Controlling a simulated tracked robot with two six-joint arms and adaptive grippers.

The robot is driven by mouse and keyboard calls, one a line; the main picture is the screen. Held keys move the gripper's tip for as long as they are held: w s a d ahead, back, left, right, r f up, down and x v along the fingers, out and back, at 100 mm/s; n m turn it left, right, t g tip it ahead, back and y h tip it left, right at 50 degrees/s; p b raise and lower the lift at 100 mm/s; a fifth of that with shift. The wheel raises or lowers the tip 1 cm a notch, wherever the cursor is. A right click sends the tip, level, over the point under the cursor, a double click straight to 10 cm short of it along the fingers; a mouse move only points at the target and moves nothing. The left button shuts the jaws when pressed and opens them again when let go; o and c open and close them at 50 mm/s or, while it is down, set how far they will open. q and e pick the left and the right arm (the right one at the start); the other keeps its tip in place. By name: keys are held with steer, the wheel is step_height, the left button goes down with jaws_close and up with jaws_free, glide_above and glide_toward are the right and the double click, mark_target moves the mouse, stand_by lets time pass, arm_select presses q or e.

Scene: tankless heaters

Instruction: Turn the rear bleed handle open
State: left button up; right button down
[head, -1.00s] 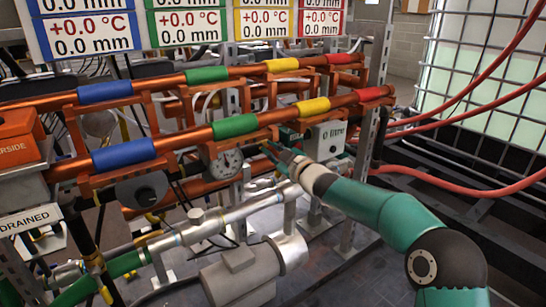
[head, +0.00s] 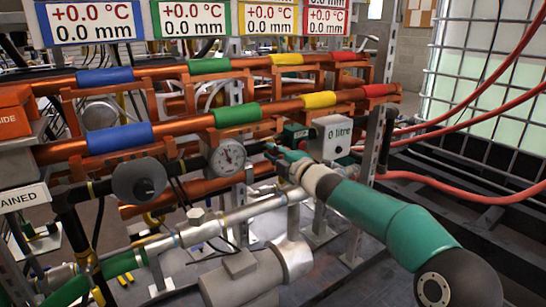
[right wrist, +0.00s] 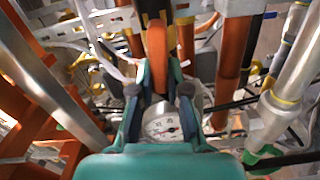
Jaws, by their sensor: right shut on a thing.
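My right gripper (head: 272,151) reaches in from the lower right, beside the white litre box and just right of the round dial gauge (head: 228,157). In the right wrist view, the right gripper (right wrist: 158,85) has its two fingers on either side of a rounded orange-red part (right wrist: 157,55), which looks like a handle, and is shut on it. I cannot tell from the picture whether this is the rear bleed handle. The fingers and wrist hide the grip in the head view. The dial gauge also shows below the fingers in the wrist view (right wrist: 162,125). My left gripper is not in view.
Copper pipes with coloured bands (head: 237,114) run across above the gripper. A white litre box (head: 333,137) stands right beside it. Silver pipework (head: 225,224) lies below, and red hoses (head: 460,192) run at the right.

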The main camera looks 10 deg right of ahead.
steer(key=shift+a+f+n, duration=0.25)
steer(key=shift+f+n, duration=0.05)
steer(key=shift+f, duration=0.1)
steer(key=c, duration=1.1)
jaws_free()
steer(key=shift+r, duration=0.1)
steer(key=shift+c, duration=0.2)
steer(key=shift+s+d+r, duration=0.1)
steer(key=v, duration=1.2)
